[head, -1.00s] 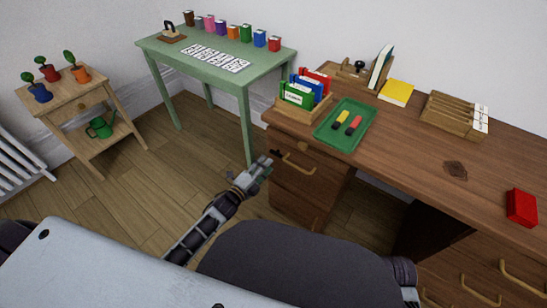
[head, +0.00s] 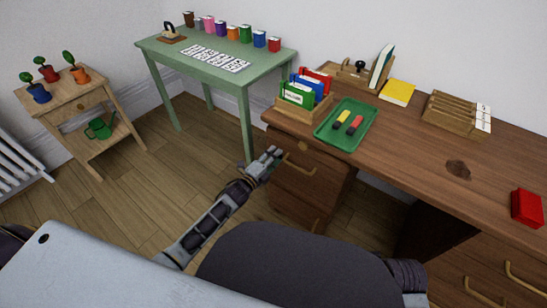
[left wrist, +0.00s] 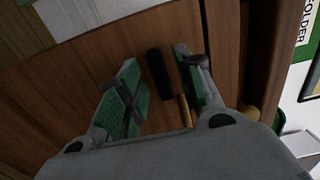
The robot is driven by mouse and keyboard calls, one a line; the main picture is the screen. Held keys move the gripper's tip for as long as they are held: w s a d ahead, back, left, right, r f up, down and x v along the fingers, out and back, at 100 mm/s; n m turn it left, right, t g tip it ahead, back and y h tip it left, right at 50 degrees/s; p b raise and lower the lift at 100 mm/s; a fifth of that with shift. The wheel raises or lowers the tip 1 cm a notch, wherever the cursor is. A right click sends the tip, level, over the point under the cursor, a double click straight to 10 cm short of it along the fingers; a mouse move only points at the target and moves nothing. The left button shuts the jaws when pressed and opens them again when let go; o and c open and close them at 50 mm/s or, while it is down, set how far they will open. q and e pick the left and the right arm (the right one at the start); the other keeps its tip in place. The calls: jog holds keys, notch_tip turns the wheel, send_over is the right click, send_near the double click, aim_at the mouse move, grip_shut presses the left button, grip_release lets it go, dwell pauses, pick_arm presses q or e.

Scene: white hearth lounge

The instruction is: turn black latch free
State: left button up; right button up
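The black latch (left wrist: 158,76) shows in the left wrist view as a short dark bar on the brown wooden drawer front. My left gripper (left wrist: 157,62) is open, with its green-padded fingers on either side of the latch. I cannot tell whether either finger touches it. In the head view my left gripper (head: 271,162) is at the upper left corner of the desk's drawer front (head: 292,183) and hides the latch there. My right gripper is not in view.
A brass drawer handle (head: 300,166) and a round brass knob (head: 302,145) are close to the gripper. Above stand a folder rack (head: 293,114) and a green tray (head: 328,136) on the desk (head: 405,165). The floor (head: 165,185) to the left is clear.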

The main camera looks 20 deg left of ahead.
pick_arm(q)
grip_shut()
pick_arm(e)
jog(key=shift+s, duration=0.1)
